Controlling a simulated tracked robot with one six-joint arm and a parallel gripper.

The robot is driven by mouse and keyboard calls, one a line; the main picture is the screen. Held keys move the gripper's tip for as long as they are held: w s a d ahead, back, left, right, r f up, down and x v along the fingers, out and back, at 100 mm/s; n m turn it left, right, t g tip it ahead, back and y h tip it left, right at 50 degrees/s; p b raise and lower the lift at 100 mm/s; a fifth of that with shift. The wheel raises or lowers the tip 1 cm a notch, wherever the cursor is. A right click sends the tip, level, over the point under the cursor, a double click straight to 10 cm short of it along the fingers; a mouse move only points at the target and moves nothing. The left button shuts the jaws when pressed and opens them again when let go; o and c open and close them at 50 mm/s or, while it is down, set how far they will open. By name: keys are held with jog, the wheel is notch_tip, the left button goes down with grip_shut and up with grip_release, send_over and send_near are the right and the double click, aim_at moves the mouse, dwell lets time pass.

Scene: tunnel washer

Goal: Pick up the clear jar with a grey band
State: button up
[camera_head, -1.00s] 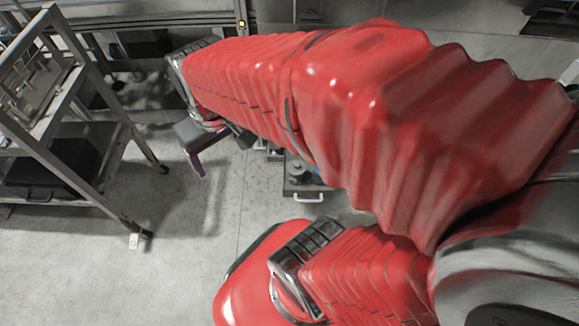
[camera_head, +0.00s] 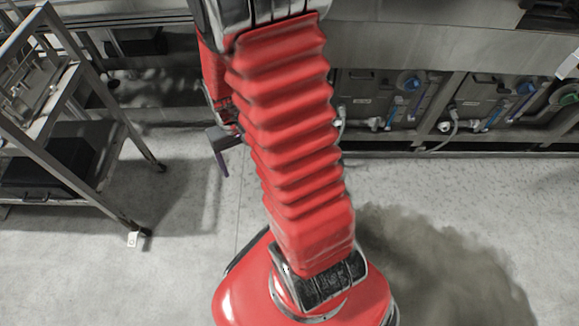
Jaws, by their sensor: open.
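My gripper (camera_head: 222,150) shows in part at the left of my red arm, as a dark grey block with a thin dark finger pointing down over the floor. It is open, and I see nothing between its jaws. Its other side is hidden behind the red sleeve of my arm. I cannot see the clear jar with a grey band; my arm covers the middle of the view.
A metal rack (camera_head: 97,160) with a black box (camera_head: 48,165) stands at the left. Grey machine units (camera_head: 385,100) with blue fittings and hoses line the back right. The floor (camera_head: 430,190) between is clear, with a dark soft-edged patch at the lower right.

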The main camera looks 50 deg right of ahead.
jog(key=s+d+f+m+t+h, duration=0.1)
jog(key=s+d+f+m, duration=0.2)
jog(key=f, duration=1.3)
jog(key=s+d+f+t+h, duration=0.2)
jog(key=s+d+f, duration=0.15)
jog(key=f, duration=1.35)
jog(key=s+d+f+m+t+h, duration=0.1)
jog(key=s+d+f+m, duration=0.3)
jog(key=f, duration=1.2)
jog(key=w+d+r+n+t+h, duration=0.1)
jog(key=w+d+r+t+h, duration=0.4)
jog(key=w+d+r+h, duration=0.1)
jog(key=w+d+r, duration=0.1)
jog(key=d, duration=0.1)
jog(key=shift+d+r+n+t+h, duration=0.3)
jog(key=shift+r+t, duration=0.1)
